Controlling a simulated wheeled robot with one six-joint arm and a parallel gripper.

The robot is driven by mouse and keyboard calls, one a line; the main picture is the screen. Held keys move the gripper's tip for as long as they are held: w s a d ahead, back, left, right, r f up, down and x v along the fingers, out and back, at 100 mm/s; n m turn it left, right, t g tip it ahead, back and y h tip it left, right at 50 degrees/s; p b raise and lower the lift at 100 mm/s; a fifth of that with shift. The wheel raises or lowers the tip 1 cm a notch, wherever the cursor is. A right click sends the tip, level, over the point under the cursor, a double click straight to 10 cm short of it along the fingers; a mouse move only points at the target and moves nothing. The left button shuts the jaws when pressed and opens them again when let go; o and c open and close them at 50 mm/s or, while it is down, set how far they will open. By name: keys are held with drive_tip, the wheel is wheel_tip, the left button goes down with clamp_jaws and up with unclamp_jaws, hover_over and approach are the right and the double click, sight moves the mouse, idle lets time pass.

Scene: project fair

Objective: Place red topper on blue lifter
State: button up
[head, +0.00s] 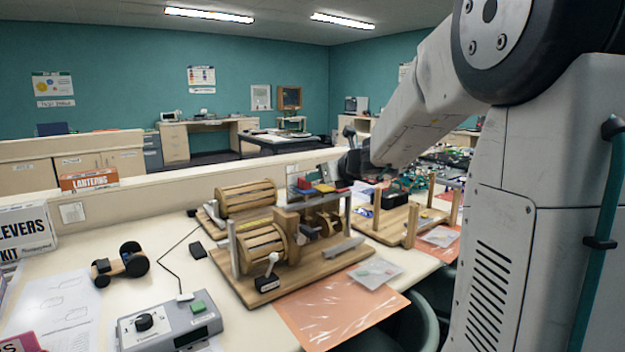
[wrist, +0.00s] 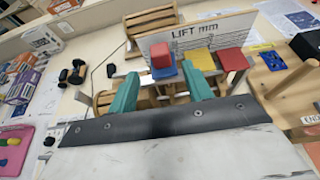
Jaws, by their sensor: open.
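The red topper (wrist: 161,59), a small cube-like block, sits on the blue lifter (wrist: 164,73) in the wrist view and appears to touch it. In the head view the red topper (head: 303,183) is small, at the top of the wooden machine. My gripper (wrist: 160,76) is open, its two teal fingers on either side of the red-and-blue stack on the near side, with gaps showing. In the head view my gripper (head: 331,170) is dark and partly hidden at the end of the arm. The lower part of the blue lifter is hard to see.
A yellow block (wrist: 203,60) and another red block (wrist: 233,60) stand to the right of the stack. A white board (wrist: 205,38) marked "LIFT mm" rises just behind them. The wooden machine (head: 325,258) has drums and posts. A grey control box (head: 170,325) sits at front left.

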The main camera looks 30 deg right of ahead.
drive_tip(key=s+a+f+n+g+y, duration=0.1)
drive_tip(key=s+a+n+g+y, duration=0.25)
drive_tip(key=s+a+n, duration=0.75)
drive_tip(key=s+a+f+n+g+y, duration=0.2)
drive_tip(key=s+a+n+g, duration=0.2)
drive_tip(key=s+a+n, duration=0.7)
drive_tip(key=s+f+n+g+h, duration=0.2)
drive_tip(key=s+f+n+h, duration=0.1)
drive_tip(key=s+n, duration=0.3)
drive_tip(key=s+f+n+g+h, duration=0.3)
drive_tip(key=s+n, duration=0.4)
drive_tip(key=s, duration=0.2)
drive_tip(key=shift+f+n, duration=0.3)
